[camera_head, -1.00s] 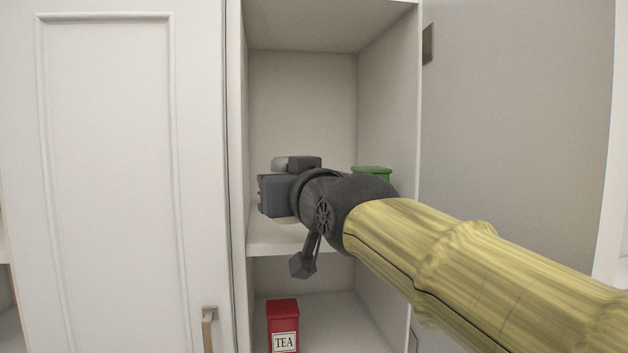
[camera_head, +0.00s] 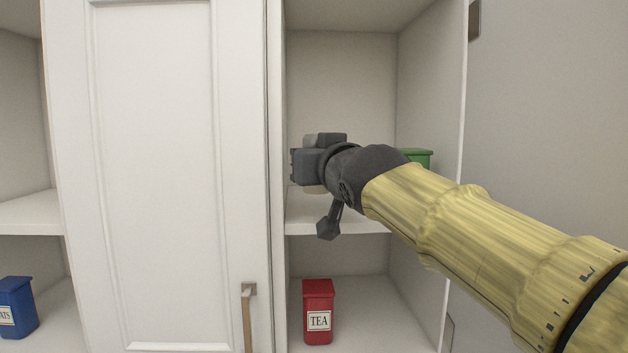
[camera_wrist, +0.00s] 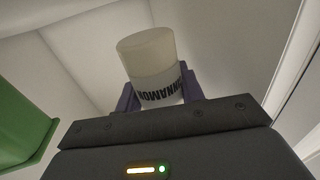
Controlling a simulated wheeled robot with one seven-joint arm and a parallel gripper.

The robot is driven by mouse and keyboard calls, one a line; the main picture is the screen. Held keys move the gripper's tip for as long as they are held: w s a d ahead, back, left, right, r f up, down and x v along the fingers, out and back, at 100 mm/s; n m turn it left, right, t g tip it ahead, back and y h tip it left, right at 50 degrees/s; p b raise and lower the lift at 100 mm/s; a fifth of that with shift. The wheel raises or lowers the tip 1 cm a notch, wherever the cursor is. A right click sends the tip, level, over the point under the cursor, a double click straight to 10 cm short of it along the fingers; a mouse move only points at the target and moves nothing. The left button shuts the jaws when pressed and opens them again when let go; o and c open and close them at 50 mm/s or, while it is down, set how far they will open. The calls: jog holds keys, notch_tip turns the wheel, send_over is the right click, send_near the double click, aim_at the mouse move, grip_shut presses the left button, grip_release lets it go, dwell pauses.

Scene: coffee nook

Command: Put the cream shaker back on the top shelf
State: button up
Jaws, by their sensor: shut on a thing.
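The cream shaker (camera_wrist: 148,55) is a pale cylinder with a dark-lettered CINNAMON label, seen tilted from below in the wrist view. My gripper (camera_wrist: 160,92) is shut on it, one finger on each side. In the head view my gripper (camera_head: 302,165) is inside the open cupboard, above the upper visible shelf (camera_head: 335,222). There my gripper hides most of the shaker; only a small pale part (camera_head: 314,189) shows beneath it. I cannot tell whether the shaker touches the shelf.
A green canister (camera_head: 418,156) stands behind my arm at the right of that shelf. A red TEA canister (camera_head: 318,312) is on the shelf below. A blue canister (camera_head: 17,308) is at far left. A closed white door (camera_head: 155,180) borders the opening.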

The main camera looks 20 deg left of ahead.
jog(key=shift+w+a+f, duration=0.2)
jog(key=shift+w+a, duration=0.05)
jog(key=shift+a, duration=0.05)
notch_tip(320, 180, down, 3)
jog(key=b, duration=0.2)
jog(key=shift+w+a+r+b, duration=0.1)
jog(key=shift+w+b, duration=0.05)
jog(key=shift+b, duration=0.15)
jog(key=shift+f, duration=0.25)
jog(key=shift+r, duration=0.1)
jog(key=shift+f+b, duration=0.2)
jog(key=shift+b, duration=0.1)
jog(key=o, duration=0.7)
jog(key=shift+r, duration=0.1)
